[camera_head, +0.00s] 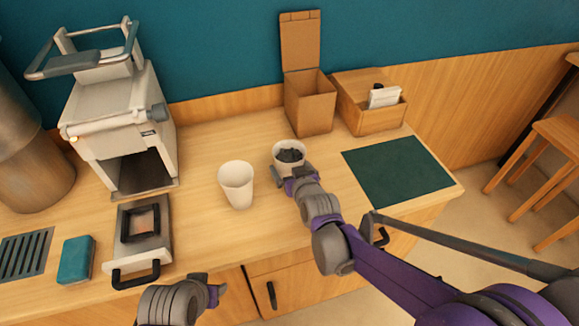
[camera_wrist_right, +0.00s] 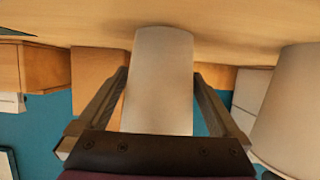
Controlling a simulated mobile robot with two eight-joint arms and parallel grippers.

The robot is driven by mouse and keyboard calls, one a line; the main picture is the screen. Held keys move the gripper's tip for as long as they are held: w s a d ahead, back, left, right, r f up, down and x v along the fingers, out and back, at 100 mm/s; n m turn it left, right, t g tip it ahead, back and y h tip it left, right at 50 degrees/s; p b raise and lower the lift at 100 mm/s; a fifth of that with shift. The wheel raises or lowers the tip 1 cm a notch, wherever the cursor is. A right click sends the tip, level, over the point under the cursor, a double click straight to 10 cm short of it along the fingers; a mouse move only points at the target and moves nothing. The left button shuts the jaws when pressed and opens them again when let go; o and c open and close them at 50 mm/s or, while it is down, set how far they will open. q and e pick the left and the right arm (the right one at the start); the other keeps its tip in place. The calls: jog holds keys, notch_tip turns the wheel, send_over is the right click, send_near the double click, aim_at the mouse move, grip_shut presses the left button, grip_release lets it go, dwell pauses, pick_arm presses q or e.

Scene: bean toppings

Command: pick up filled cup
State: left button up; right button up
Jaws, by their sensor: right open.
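The filled cup (camera_head: 289,168) is white, stands upright on the counter and holds dark beans (camera_head: 290,155). My right gripper (camera_head: 292,173) is open at the cup's near side, with a finger on each side of it. In the right wrist view the cup (camera_wrist_right: 160,75) shows between the two open fingers, with a gap visible beside it; I cannot tell whether either finger touches. My left gripper (camera_head: 207,287) is at the bottom, in front of the counter, away from the cup; its finger opening is not clear.
An empty white cup (camera_head: 237,184) stands left of the filled cup; it looms at the right of the wrist view (camera_wrist_right: 294,115). Behind are an open cardboard box (camera_head: 310,105) and a wooden box (camera_head: 365,118). A dark green mat (camera_head: 398,170) lies clear at right. A machine (camera_head: 125,120) stands left.

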jog(key=shift+c, duration=0.2)
jog(key=c, duration=1.4)
jog(key=shift+c, duration=0.2)
jog(key=shift+r, duration=0.1)
